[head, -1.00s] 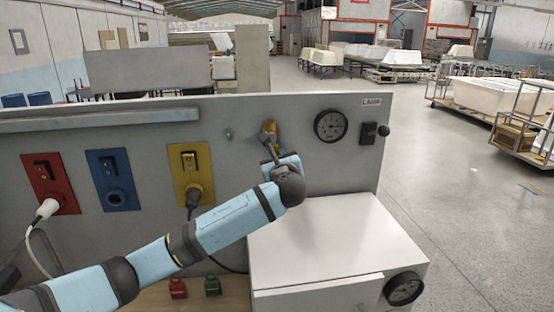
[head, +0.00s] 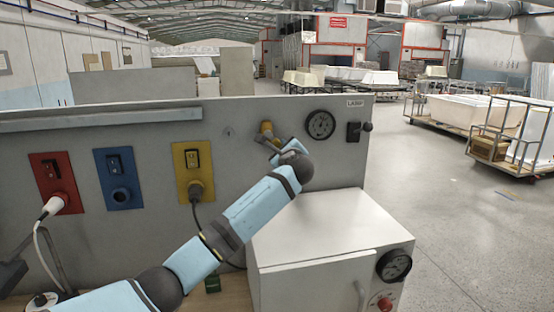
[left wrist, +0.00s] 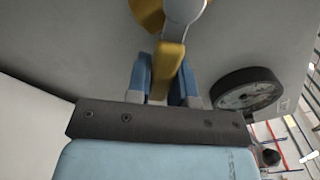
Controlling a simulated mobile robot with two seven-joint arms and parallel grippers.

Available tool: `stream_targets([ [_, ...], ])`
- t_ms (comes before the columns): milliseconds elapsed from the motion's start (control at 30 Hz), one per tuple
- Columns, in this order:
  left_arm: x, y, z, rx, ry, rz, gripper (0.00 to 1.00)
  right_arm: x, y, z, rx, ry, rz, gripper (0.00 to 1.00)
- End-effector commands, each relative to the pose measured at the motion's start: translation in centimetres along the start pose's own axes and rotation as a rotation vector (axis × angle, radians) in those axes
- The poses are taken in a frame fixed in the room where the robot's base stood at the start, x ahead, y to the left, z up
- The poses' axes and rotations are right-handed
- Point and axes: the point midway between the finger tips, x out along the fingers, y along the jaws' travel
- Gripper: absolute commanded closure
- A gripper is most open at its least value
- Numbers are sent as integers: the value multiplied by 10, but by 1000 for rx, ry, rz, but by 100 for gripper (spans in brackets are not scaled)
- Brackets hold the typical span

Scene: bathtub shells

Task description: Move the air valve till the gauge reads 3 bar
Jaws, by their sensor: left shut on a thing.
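The yellow air valve (head: 266,129) sits on the upright grey panel. My left gripper (head: 274,143) is at the valve, just below and right of its body. In the left wrist view the blue fingers stand on both sides of the yellow valve lever (left wrist: 168,62) and are shut on it. The round dark-rimmed gauge (head: 320,125) is on the panel right of the valve; its needle is too small to read. The gauge also shows edge-on in the left wrist view (left wrist: 248,92), with its reading not legible. My right gripper is not in view.
Red (head: 55,182), blue (head: 118,178) and yellow (head: 193,171) socket plates are left of the valve. A dark lamp switch (head: 354,131) is right of the gauge. A white cabinet (head: 320,226) with its own gauge (head: 394,265) stands below. Open floor lies to the right.

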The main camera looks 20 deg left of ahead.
Motion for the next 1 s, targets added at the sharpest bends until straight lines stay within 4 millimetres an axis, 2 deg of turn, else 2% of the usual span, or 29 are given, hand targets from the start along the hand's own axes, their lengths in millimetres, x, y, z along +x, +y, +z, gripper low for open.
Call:
stream_targets([
  [267, 0, 0, 0, -12, 1, 1, 100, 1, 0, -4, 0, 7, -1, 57],
  [300, 0, 0, 0, -11, 1, 1, 77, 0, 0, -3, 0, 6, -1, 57],
  [400, 0, 0, 0, -11, 1, 1, 54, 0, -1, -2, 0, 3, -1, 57],
  [767, -4, 0, -1, -11, 1, 0, 53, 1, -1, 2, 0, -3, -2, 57],
  [867, -16, 0, -2, -12, 1, -2, 53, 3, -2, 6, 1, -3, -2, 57],
  [1000, -44, 1, -3, -12, 2, -3, 53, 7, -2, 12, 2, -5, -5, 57],
])
